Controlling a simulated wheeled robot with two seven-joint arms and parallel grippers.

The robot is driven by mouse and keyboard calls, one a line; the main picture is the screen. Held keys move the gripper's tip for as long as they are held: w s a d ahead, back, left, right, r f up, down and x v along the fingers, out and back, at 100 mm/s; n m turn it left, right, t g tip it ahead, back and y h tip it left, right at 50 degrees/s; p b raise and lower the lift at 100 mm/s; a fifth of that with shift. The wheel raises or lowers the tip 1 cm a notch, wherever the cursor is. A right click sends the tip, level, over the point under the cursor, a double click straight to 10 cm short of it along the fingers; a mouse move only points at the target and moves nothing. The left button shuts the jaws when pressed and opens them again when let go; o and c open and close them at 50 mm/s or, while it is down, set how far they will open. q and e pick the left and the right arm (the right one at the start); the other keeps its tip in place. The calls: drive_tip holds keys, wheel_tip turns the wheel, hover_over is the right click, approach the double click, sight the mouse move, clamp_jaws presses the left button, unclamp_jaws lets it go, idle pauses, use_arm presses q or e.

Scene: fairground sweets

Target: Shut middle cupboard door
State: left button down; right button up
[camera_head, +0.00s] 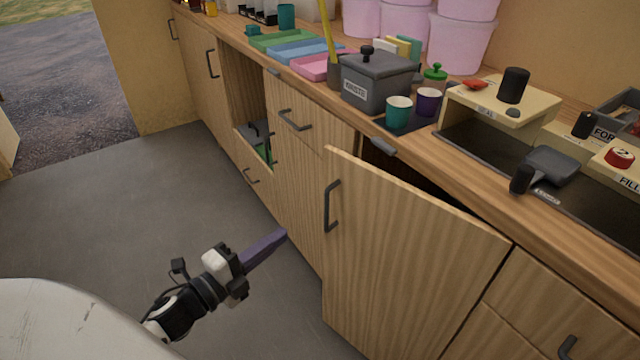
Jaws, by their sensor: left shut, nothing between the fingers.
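The middle cupboard door (400,255) is light striped wood with a dark bar handle (331,206) near its free left edge. It stands partly open, swung out from the counter front, with its hinge side at the right. A dark gap shows above its top edge. My left gripper (283,235) is shut and empty, its purple-grey fingers pointing right and slightly up. It is to the left of the door's free edge, apart from it in the picture, over the grey floor. My right gripper is not in view.
The wooden counter (440,160) runs diagonally across the view. On it stand a grey lidded pot (375,82), a teal cup (398,110), a purple cup (427,101) and coloured trays (290,50). The floor (120,215) at the left is clear.

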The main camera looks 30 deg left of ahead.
use_arm(q)
drive_tip(key=w+d, duration=0.2)
drive_tip(key=w, duration=1.1)
drive_tip(key=shift+w+r+m+h, duration=0.2)
drive_tip(key=shift+w+m+h, duration=0.1)
drive_tip(key=shift+w+m, duration=0.1)
